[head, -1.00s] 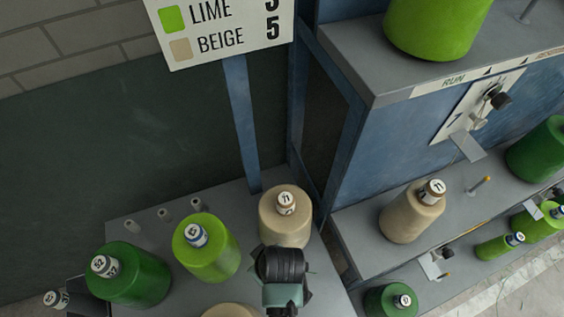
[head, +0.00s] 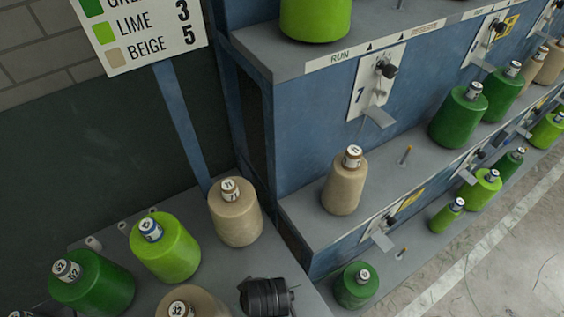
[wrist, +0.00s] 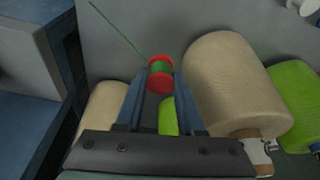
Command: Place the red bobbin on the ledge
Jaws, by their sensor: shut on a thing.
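In the wrist view the red bobbin (wrist: 159,85), with red end flanges and green thread around its middle, sits between the fingertips of my gripper (wrist: 159,76). The gripper is shut on it. A green strand runs from it to the upper left. In the head view only a dark part of my arm shows at the bottom edge; the fingers and bobbin are out of sight there. A grey ledge (head: 285,205) with a beige cone runs along the blue machine. I cannot tell which grey ledge the task means.
Beige (head: 235,212), lime (head: 165,248) and dark green (head: 92,283) cones stand on the lower left grey surface. A beige cone (head: 345,183) stands on the machine ledge beside a bare peg (head: 405,156). In the wrist view, a large beige cone (wrist: 232,85) lies close right of my gripper.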

